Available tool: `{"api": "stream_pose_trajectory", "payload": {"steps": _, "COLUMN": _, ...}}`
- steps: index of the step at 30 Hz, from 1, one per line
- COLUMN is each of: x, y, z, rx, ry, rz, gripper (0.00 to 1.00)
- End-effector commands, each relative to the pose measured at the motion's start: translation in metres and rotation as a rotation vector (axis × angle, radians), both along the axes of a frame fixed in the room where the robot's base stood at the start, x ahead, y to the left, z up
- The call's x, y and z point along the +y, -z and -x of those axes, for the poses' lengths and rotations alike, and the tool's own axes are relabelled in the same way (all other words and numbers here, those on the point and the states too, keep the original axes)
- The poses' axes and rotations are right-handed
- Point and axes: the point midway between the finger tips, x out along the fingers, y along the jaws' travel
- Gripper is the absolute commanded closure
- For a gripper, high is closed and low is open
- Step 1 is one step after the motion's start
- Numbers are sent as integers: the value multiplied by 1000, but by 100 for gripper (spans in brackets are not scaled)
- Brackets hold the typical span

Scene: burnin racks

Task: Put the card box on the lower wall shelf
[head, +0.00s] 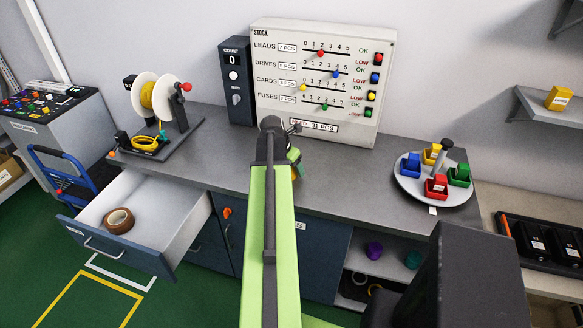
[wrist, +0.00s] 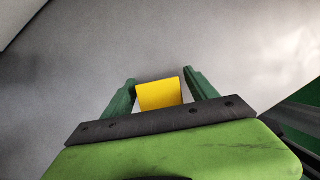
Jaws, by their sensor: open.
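A yellow box (wrist: 160,94) shows between the two green fingers of my gripper (wrist: 160,92) in the wrist view, with narrow gaps beside it. My gripper is open. In the head view my green arm reaches over the grey bench, and its far end hides most of the gripper and what is at it. The lower wall shelf (head: 530,103) is at the right, and a yellow box (head: 558,98) stands on it. I cannot tell which yellow box the task means.
A round tray (head: 408,187) with coloured bins is on the bench right of my arm. The stock board (head: 320,82) and counter box (head: 236,80) stand behind. A spool stand (head: 158,110) is at left. An open drawer (head: 172,222) holds a tape roll (head: 118,220).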

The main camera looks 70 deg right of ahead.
Motion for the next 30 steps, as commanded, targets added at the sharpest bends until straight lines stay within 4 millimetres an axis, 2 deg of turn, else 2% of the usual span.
{"api": "stream_pose_trajectory", "payload": {"steps": 5, "x": 9, "y": -29, "z": -3, "rx": 0, "ry": -1, "rz": 0, "gripper": 33}}
{"api": "stream_pose_trajectory", "payload": {"steps": 12, "x": 29, "y": -82, "z": -9, "rx": 1, "ry": -2, "rz": 0, "gripper": 33}}
{"api": "stream_pose_trajectory", "payload": {"steps": 16, "x": 39, "y": -105, "z": -13, "rx": 1, "ry": -2, "rz": 0, "gripper": 33}}
{"api": "stream_pose_trajectory", "payload": {"steps": 20, "x": 43, "y": -113, "z": -15, "rx": 0, "ry": -1, "rz": 0, "gripper": 33}}
{"api": "stream_pose_trajectory", "payload": {"steps": 30, "x": 45, "y": -110, "z": -19, "rx": -4, "ry": 3, "rz": -1, "gripper": 33}}
